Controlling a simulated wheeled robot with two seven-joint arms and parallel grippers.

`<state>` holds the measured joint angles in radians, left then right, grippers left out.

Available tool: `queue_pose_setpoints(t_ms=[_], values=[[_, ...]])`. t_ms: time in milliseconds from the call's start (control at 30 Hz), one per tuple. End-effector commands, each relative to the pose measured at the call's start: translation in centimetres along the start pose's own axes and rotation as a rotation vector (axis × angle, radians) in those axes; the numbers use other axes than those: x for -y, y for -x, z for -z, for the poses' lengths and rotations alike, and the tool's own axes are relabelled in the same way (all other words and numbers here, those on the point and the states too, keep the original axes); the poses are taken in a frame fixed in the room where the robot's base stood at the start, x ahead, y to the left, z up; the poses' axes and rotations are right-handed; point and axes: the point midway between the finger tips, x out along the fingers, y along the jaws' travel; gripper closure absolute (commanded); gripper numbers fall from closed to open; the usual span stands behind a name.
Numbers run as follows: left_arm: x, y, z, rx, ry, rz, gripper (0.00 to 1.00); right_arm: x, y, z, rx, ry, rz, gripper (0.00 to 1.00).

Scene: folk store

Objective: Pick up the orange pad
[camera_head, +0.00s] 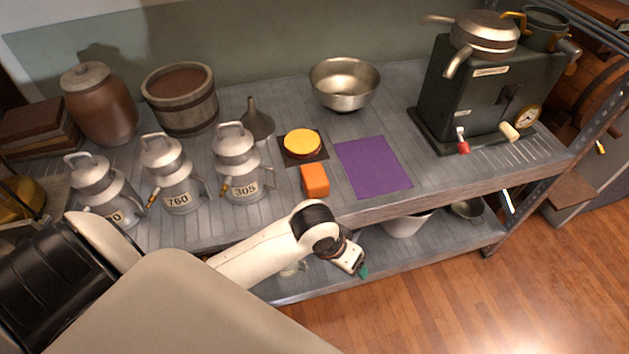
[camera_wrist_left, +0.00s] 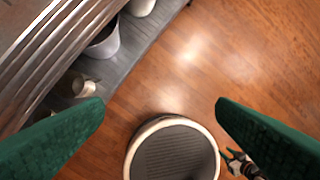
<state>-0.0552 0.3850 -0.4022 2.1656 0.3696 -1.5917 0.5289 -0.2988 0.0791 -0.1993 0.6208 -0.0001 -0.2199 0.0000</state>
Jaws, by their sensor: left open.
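An orange block (camera_head: 315,180) sits near the front edge of the grey workbench. Behind it, a round orange-yellow pad (camera_head: 302,142) with a red side lies on a dark square mat (camera_head: 287,158). I cannot tell which of the two the task calls the orange pad. My left gripper (camera_head: 360,268) is in front of the bench, below its top and apart from both. Its green fingers stand open and empty in the left wrist view (camera_wrist_left: 161,108), over the floor. A small part with green tips at the lower right of the wrist view seems to be my right gripper (camera_wrist_left: 238,163).
A purple sheet (camera_head: 373,167) lies right of the orange block. Several metal cans, such as one marked 305 (camera_head: 238,165), stand to the left. A funnel (camera_head: 257,122), metal bowl (camera_head: 344,84) and dark machine (camera_head: 487,90) stand around. A lower shelf (camera_head: 440,246) holds bowls.

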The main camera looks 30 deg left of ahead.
Motion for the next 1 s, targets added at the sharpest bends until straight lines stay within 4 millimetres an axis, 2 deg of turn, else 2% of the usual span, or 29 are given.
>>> queue_pose_setpoints(t_ms=[33, 133, 233, 400, 533, 633, 767, 867, 1000], values=[[-0.2, 0.4, -1.4, -0.005, 0.012, -0.010, 0.20, -0.1, 0.0, 0.0, 0.000, 0.000, -0.001, 0.64], [-0.9, 0.9, -3.8, -0.036, 0.077, -0.036, 0.20, -0.2, 0.0, 0.0, 0.000, -0.001, -0.002, 0.64], [-2.7, 1.7, -6.7, -0.067, 0.184, -0.093, 0.20, -0.2, -0.1, 0.0, -0.001, -0.001, -0.002, 0.64], [-8.0, 4.5, -11.8, -0.093, 0.462, -0.229, 0.20, -0.2, -0.1, 0.1, -0.001, -0.001, -0.002, 0.64], [-11.8, 7.4, -14.7, -0.085, 0.679, -0.308, 0.20, -0.2, -0.1, 0.1, -0.001, 0.000, -0.002, 0.64], [-13.7, 9.2, -16.0, -0.075, 0.801, -0.341, 0.20, -0.2, -0.1, 0.1, -0.001, 0.000, -0.002, 0.64], [-14.9, 10.0, -16.6, -0.072, 0.880, -0.359, 0.20, -0.2, -0.1, 0.1, -0.002, 0.000, -0.002, 0.64], [-15.4, 9.0, -16.4, -0.074, 0.894, -0.363, 0.20, -0.1, -0.2, 0.1, -0.002, 0.000, -0.002, 0.64], [-16.1, 6.6, -15.8, -0.074, 0.891, -0.362, 0.20, 0.0, -0.3, 0.2, -0.002, 0.001, 0.000, 0.64]])
